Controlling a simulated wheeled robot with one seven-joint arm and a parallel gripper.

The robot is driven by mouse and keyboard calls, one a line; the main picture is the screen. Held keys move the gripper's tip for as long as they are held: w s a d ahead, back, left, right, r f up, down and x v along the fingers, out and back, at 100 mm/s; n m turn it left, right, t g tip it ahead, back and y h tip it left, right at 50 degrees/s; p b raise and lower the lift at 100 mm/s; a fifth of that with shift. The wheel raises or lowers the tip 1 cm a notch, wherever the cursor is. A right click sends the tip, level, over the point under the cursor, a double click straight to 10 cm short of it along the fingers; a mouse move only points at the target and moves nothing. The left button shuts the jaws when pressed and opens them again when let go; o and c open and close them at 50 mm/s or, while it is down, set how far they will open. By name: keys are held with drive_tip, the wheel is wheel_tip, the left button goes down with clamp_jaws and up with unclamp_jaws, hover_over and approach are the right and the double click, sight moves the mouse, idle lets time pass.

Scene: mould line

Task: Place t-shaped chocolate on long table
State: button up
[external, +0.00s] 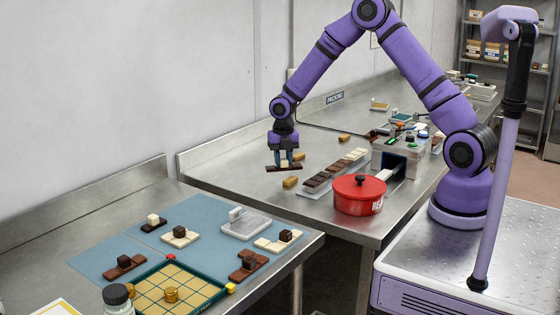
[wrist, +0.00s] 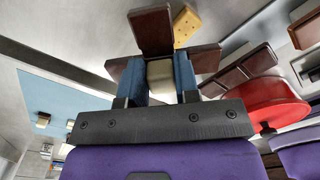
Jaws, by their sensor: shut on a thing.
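My gripper (external: 285,157) is shut on the pale cube on top of a dark brown t-shaped chocolate (external: 273,168). In the wrist view the blue fingers of my gripper (wrist: 160,82) pinch the cube, and the t-shaped chocolate (wrist: 150,31) spreads flat beyond the fingertips. In the external view it appears over the near-left part of the long steel table (external: 240,168), seemingly above its surface; the exact gap is hard to tell.
A tan biscuit (external: 290,182) lies close to the held piece. A rack of chocolate bars (external: 325,179) and a red pot (external: 360,194) stand to its right. Several chocolate pieces sit on a blue mat (external: 203,206) on the nearer table. Bare steel lies left of the held piece.

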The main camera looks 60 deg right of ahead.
drive_tip(key=shift+s+d+f+m, duration=0.1)
drive_tip(key=shift+s+d+m, duration=0.1)
drive_tip(key=shift+d, duration=0.6)
drive_tip(key=shift+s+d+f+m, duration=0.1)
drive_tip(key=shift+s+d, duration=0.05)
drive_tip(key=shift+d, duration=0.6)
hover_over(256, 169)
drive_tip(key=shift+d+f, duration=0.1)
drive_tip(key=shift+f, duration=0.55)
drive_tip(key=shift+w+f, duration=0.15)
drive_tip(key=shift+f, duration=1.65)
drive_tip(key=shift+f, duration=0.1)
drive_tip(key=o, duration=1)
drive_tip(key=shift+c, duration=0.2)
